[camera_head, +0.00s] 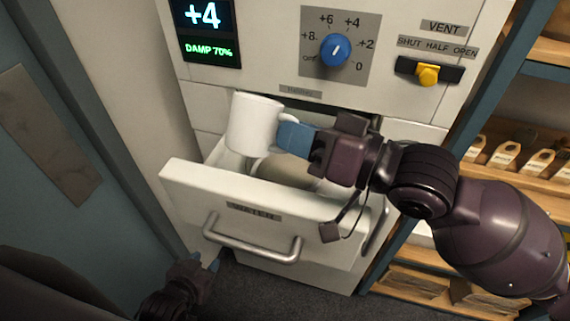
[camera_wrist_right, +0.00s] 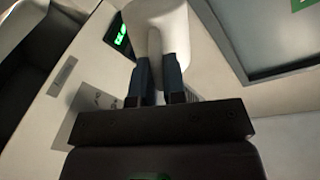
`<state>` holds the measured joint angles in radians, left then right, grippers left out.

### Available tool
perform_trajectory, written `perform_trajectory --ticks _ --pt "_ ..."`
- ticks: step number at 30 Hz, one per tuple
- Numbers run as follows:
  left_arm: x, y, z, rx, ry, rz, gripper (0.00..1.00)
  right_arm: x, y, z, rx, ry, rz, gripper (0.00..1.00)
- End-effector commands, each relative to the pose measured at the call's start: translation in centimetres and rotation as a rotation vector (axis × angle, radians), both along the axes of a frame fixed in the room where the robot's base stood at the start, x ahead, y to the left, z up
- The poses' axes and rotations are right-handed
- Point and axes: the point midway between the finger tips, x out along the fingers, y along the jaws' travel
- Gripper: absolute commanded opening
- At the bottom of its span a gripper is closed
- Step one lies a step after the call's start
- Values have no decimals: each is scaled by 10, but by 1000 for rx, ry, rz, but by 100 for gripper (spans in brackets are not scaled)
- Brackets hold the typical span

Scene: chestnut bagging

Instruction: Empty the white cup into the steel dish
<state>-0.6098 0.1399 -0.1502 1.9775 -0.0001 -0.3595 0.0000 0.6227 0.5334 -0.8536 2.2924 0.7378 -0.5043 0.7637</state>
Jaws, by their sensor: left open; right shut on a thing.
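The white cup (camera_head: 252,126) is held over the open drawer, roughly upright with a slight lean. My right gripper (camera_head: 284,138) is shut on its handle, with the arm coming in from the right. The right wrist view also shows the cup (camera_wrist_right: 158,14) beyond the two fingers (camera_wrist_right: 156,80), with the handle between them. The inside of the cup cannot be seen. A rounded grey-beige thing (camera_head: 288,172) shows inside the drawer below, partly hidden by cup and gripper; I cannot tell if it is the steel dish. My left gripper (camera_head: 206,264) is open and empty, low beside the drawer.
The pulled-out drawer (camera_head: 240,195) has a bar handle (camera_head: 250,246) on its front. Above are a display (camera_head: 207,32), a blue knob (camera_head: 335,50) and a yellow vent slider (camera_head: 428,75). Shelves with tagged bags (camera_head: 505,155) stand at the right. A blue-grey panel (camera_head: 40,200) is at the left.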

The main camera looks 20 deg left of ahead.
Motion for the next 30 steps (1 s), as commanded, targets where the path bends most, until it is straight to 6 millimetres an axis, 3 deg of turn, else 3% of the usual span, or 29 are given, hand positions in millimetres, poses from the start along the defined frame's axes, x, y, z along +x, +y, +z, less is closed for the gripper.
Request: perform_trajectory --ticks 4,7,11,30 --pt "0 0 1 1 -1 -1 43 9 -2 7 22 89 0 0" --pt "0 1 -14 2 -1 -1 43 10 -2 -12 38 158 -1 0" --pt "1 0 -23 2 3 -2 43 13 -3 -22 56 230 1 0" --pt "8 -1 -18 3 -17 -6 43 13 -3 -26 91 378 1 0"
